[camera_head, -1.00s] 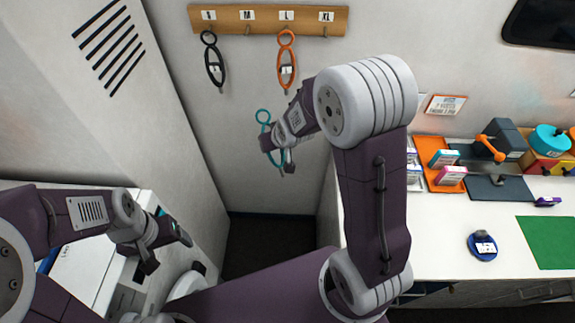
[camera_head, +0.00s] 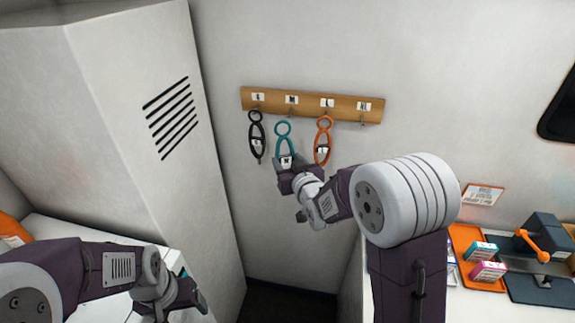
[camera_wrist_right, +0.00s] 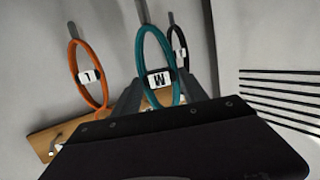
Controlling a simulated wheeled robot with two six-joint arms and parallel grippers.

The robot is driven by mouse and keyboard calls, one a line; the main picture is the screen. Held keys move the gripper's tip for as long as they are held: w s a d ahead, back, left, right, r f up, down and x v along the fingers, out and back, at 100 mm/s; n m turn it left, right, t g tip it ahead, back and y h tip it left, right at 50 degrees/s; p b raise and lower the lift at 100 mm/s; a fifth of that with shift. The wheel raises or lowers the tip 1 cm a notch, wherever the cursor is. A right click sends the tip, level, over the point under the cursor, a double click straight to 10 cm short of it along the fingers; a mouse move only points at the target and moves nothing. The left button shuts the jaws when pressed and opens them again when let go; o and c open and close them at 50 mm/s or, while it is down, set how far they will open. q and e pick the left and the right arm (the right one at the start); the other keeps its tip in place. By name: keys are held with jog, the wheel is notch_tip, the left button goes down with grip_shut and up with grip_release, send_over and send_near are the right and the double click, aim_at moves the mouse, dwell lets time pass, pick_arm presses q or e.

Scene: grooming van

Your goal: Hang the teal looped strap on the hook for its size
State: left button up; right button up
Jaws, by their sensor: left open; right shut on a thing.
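The teal looped strap (camera_head: 283,129) is upright, with its small ring up near the M hook on the wooden hook rack (camera_head: 312,106). I cannot tell whether the ring is around the hook. My right gripper (camera_head: 287,167) is shut on the strap's lower part. In the right wrist view the teal strap (camera_wrist_right: 140,52) stands between the fingers, its white tag (camera_wrist_right: 158,79) reading M. The rack's labels read S, M, L and XL. My left gripper (camera_head: 187,292) is open and empty at lower left, away from the rack.
A black strap (camera_head: 256,130) hangs under S and an orange strap (camera_head: 323,128) under L, close on either side of the teal one. The XL hook is bare. A vented white cabinet (camera_head: 140,120) stands left. A counter with an orange tray (camera_head: 466,240) is at right.

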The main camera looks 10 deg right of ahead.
jog(key=shift+w+d+f+p, duration=0.1)
jog(key=shift+w+d+p, duration=0.35)
jog(key=shift+w, duration=0.7)
jog(key=shift+w+d+f+p, duration=0.1)
jog(key=shift+w+d+p, duration=0.35)
jog(key=shift+w, duration=0.75)
jog(key=shift+w+d+f+p, duration=0.1)
jog(key=shift+w+d+p, duration=0.35)
jog(key=shift+w, duration=0.7)
jog(key=shift+w+d+f+b, duration=0.4)
jog(key=shift+w+f+b, duration=0.3)
jog(key=shift+b, duration=0.3)
jog(key=o, duration=1.6)
jog(key=shift+r, duration=0.1)
jog(key=shift+c, duration=0.2)
